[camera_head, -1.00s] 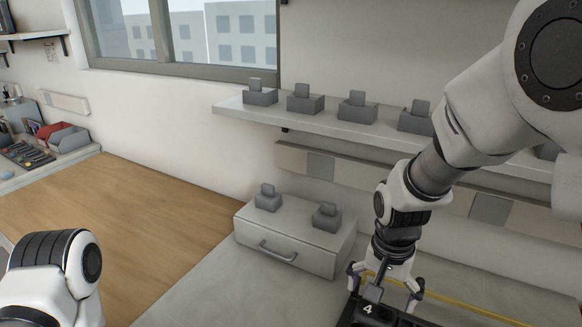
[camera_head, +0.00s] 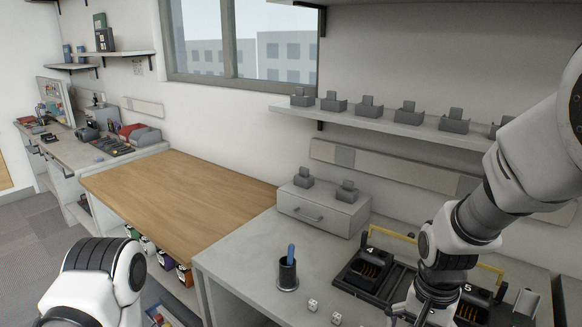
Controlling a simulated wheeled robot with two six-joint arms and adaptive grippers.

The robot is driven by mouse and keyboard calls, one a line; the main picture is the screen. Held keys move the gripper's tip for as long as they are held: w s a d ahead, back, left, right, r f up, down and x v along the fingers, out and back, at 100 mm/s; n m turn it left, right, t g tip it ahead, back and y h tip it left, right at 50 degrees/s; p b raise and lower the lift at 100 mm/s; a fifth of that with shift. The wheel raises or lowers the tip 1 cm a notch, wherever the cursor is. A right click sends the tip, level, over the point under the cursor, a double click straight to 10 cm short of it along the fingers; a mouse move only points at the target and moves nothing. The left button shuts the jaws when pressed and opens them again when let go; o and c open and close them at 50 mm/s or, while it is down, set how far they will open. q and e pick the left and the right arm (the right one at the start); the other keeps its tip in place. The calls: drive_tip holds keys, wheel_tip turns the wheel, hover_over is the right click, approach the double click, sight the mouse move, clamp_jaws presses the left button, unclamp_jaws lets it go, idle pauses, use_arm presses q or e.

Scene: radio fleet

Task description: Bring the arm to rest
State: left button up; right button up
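My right arm comes in from the right. Its gripper (camera_head: 409,317) is low in the picture, in front of the black tray on the grey bench. The fingers look spread, with nothing seen between them; the tips are partly cut off by the lower edge. Of my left arm, only a white and black joint (camera_head: 100,280) shows at the lower left. My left gripper is out of view.
The black tray (camera_head: 345,281) has numbered slots. A dark cup (camera_head: 287,277) with a blue item and two small white cubes (camera_head: 313,304) stand left of it. A drawer box (camera_head: 322,214) is behind. The wooden bench top (camera_head: 165,195) is clear.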

wheel_tip(320, 180, down, 8)
drive_tip(key=s+g, duration=0.1)
drive_tip(key=g, duration=0.1)
drive_tip(key=s+d+f+n+g, duration=0.3)
drive_tip(key=s+f+n, duration=0.1)
drive_tip(key=s+f, duration=1.8)
use_arm(q)
drive_tip(key=shift+w+f, duration=0.15)
drive_tip(key=shift+w, duration=0.6)
use_arm(e)
drive_tip(key=w+n+t, duration=0.1)
drive_tip(key=w+t, duration=0.1)
drive_tip(key=w+n+t, duration=0.2)
drive_tip(key=w+t, duration=0.1)
drive_tip(key=shift+w+a, duration=0.1)
drive_tip(key=shift+w, duration=0.05)
drive_tip(key=shift+r, duration=0.1)
